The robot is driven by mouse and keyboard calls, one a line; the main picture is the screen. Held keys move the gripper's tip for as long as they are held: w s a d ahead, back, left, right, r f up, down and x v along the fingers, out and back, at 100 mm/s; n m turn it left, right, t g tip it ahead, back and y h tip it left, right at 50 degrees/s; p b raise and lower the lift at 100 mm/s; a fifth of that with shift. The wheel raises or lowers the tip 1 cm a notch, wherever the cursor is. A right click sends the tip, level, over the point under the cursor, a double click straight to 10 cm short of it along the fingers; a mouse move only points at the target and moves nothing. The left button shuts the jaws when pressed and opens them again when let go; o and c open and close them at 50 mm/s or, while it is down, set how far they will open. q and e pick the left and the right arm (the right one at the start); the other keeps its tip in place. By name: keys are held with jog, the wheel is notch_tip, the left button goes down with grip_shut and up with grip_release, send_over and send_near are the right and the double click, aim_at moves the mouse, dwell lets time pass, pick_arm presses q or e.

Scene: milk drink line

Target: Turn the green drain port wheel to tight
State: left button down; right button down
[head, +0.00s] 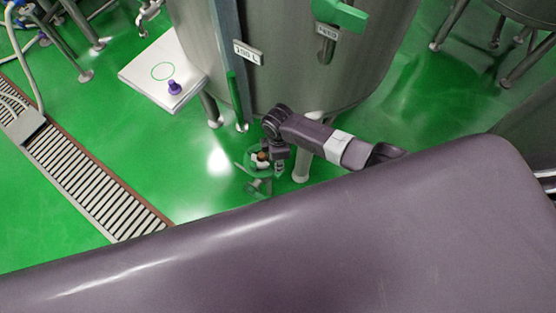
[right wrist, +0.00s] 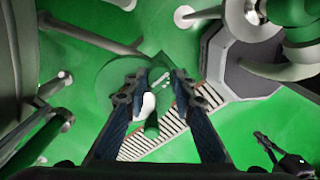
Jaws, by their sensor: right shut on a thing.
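The green drain port wheel (right wrist: 112,79) shows in the right wrist view as a green disc, hard to tell from the green floor behind it. My right gripper (right wrist: 162,78) has its two dark fingers on either side of a green part with pale marks at the wheel, and it is shut on it. In the head view my right arm reaches down beside the tank's foot, and the right gripper (head: 261,158) is small and low there. The wheel's markings and turn position cannot be read. My left gripper is not in view.
The steel tank (head: 290,60) stands right behind the gripper, with legs close by. A green handle (head: 340,14) sits higher on it. A white platform (head: 150,65) carries a purple knob (head: 174,88). A floor drain grate (head: 90,175) runs at the left, with open green floor between.

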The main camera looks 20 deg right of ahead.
jog(key=shift+w+r, duration=0.1)
jog(key=c, duration=1.6)
grip_release()
notch_tip(320, 180, up, 12)
jog(key=shift+f, duration=0.1)
